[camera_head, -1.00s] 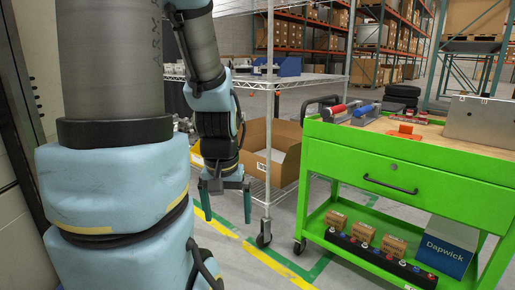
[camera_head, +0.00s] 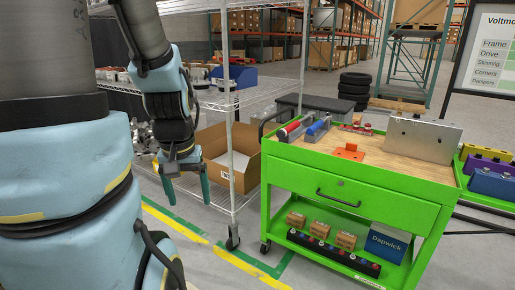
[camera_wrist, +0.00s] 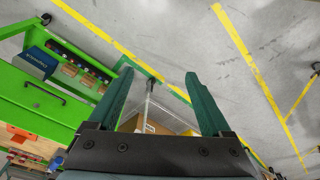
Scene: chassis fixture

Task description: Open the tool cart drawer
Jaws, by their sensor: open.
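The green tool cart (camera_head: 285,178) stands right of centre in the head view. Its drawer (camera_head: 370,203) looks shut, flush with the cart front, and has a dark bar handle (camera_head: 338,198). My gripper (camera_head: 186,188) hangs left of the cart, fingers down, apart from it, open and empty. In the wrist view the two green fingers of my gripper (camera_wrist: 160,95) are spread wide over the floor. The cart's drawer (camera_wrist: 20,92) shows at the left edge there, with its handle (camera_wrist: 46,92), away from the fingers.
A wire shelf rack (camera_head: 232,190) with a cardboard box (camera_head: 247,172) stands between my gripper and the cart. The cart's lower shelf holds small boxes and a blue Dapwick box (camera_head: 385,243). Tools and a metal case (camera_head: 425,138) lie on top. Floor in front is clear.

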